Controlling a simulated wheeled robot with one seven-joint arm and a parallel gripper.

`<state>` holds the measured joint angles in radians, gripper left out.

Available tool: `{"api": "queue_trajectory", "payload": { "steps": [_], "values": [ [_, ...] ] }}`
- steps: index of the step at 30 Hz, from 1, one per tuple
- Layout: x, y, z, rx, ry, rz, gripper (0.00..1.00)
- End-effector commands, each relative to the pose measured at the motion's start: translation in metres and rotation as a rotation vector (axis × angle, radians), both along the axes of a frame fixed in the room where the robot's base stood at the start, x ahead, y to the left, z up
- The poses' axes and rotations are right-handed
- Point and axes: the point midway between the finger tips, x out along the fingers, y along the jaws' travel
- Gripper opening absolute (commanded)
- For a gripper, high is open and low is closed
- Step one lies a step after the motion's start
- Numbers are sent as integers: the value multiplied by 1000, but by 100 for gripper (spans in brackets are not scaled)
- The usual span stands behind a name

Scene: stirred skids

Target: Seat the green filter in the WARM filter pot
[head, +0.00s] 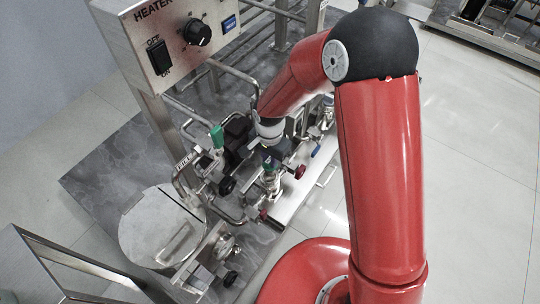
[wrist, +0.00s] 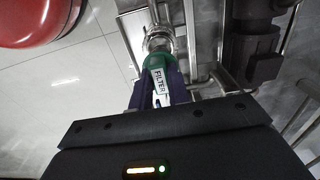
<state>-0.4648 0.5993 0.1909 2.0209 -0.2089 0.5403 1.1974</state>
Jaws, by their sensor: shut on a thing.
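The green filter (wrist: 156,68) carries a white FILTER label and sits between the jaws of my gripper (wrist: 157,92) in the wrist view. Its far end is at the mouth of a metal filter pot (wrist: 158,42). I cannot tell how deep it is in the pot. In the head view my gripper (head: 270,158) is above an upright metal pot (head: 271,183), and a bit of the green filter (head: 268,166) shows there. No WARM marking is readable in either view.
Another green part (head: 217,136) stands among the pipes to the left. A dark pump body (wrist: 252,45) is right of the pot. Black knobs (head: 227,185) and a red knob (head: 299,172) are close by. The heater box (head: 180,40) stands behind, and a round tank lid (head: 160,225) is front left.

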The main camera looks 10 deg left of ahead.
Motion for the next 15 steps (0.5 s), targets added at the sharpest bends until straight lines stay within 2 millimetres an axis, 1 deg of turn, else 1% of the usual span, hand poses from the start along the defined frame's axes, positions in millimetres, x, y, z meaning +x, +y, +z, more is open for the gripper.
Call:
{"api": "queue_trajectory", "payload": {
  "steps": [1,12,13,15],
  "values": [
    [0,0,-9,-1,1,0,0],
    [0,0,-52,0,0,2,0],
    [0,0,-55,0,0,2,0],
    [0,0,-49,1,-1,2,0]
  ]
}}
